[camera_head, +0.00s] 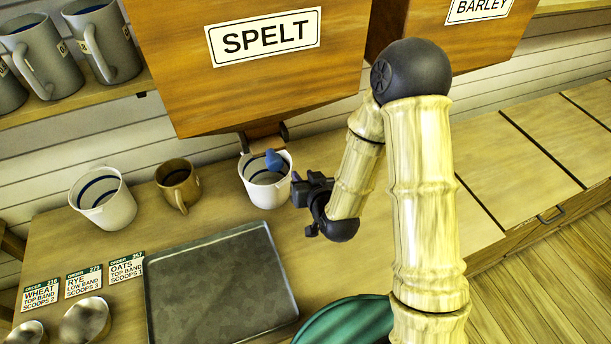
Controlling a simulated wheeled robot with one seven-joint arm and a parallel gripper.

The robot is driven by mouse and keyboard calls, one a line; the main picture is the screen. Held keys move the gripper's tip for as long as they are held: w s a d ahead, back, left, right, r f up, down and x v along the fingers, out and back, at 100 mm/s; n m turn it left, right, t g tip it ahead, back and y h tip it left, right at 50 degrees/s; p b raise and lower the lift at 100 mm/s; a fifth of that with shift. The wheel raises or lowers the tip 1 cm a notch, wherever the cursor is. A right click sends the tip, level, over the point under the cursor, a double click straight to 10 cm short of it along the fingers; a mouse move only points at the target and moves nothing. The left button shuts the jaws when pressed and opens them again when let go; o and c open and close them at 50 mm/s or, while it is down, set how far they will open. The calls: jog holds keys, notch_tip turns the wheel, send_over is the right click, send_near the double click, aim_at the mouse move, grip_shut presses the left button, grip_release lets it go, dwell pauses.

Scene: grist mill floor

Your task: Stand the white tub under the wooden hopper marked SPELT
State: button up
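The wooden hopper marked SPELT (250,70) hangs at the top centre, with a small spout block (264,140) at its bottom. A white tub (266,190) with dark bands inside stands upright on the bench below this spout. A small blue piece (273,160) shows at its mouth; I cannot tell whether it belongs to the spout or lies in the tub. A larger white vessel (108,208), also banded inside, stands at the left. My gripper (298,188) is low at the tub's right side. I cannot tell whether it touches the tub or how far its fingers are apart.
A brown mug (178,186) stands between the two white vessels. A dark metal tray (222,290), order cards (84,282) and metal bowls (86,318) are in front. Grey mugs (103,42) line a shelf. The BARLEY hopper (440,35) is at right. Bench right of my arm is clear.

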jog(key=shift+d, duration=0.15)
dwell(0.7)
jog(key=s+d+r+m+g+h, duration=0.1)
jog(key=s+d+r+g+h, duration=0.1)
jog(key=s+d+r+g, duration=0.2)
jog(key=s+d+r+m+g+h, duration=0.1)
jog(key=s+d+r+g+h, duration=0.2)
jog(key=s+d, duration=0.7)
jog(key=d+r+g, duration=0.1)
jog(key=d+g, duration=0.1)
jog(key=d, duration=0.3)
jog(key=shift+d+m+g+h, duration=0.15)
jog(key=shift+m+g+h, duration=0.15)
jog(key=shift+m, duration=0.1)
